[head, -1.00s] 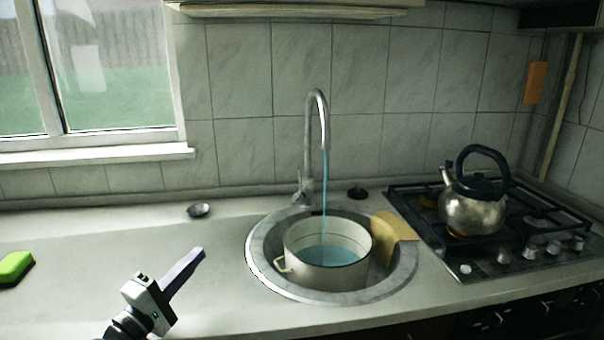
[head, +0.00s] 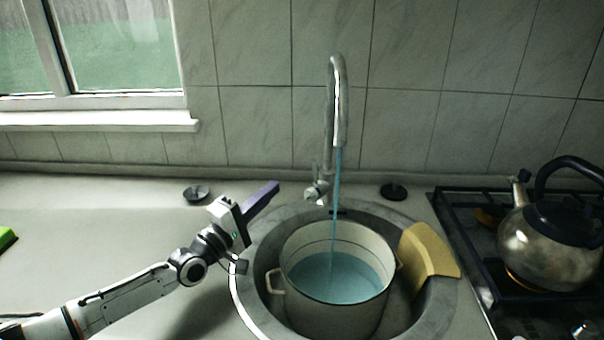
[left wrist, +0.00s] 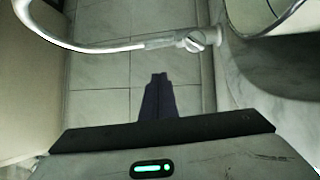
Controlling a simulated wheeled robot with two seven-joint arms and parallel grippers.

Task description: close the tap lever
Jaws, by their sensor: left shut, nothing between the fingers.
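The chrome tap (head: 336,110) stands behind the sink with its spout arched. A stream of blue water (head: 335,210) runs from it into a cream enamel pot (head: 335,310) in the round sink. The tap's small lever (head: 316,191) is low on the tap's body. In the left wrist view the tap lies sideways across the top, with the lever (left wrist: 200,41) near its base. My left gripper (head: 272,187) is shut and empty, left of the lever and apart from it. Its fingers also show together in the left wrist view (left wrist: 159,80). My right gripper is not in view.
The round sink rim (head: 247,300) surrounds the pot. A yellow cloth or sponge (head: 430,255) lies over its right side. A kettle (head: 545,245) stands on the hob at right. Small dark discs (head: 394,192) lie beside the tap. The counter at left is mostly clear.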

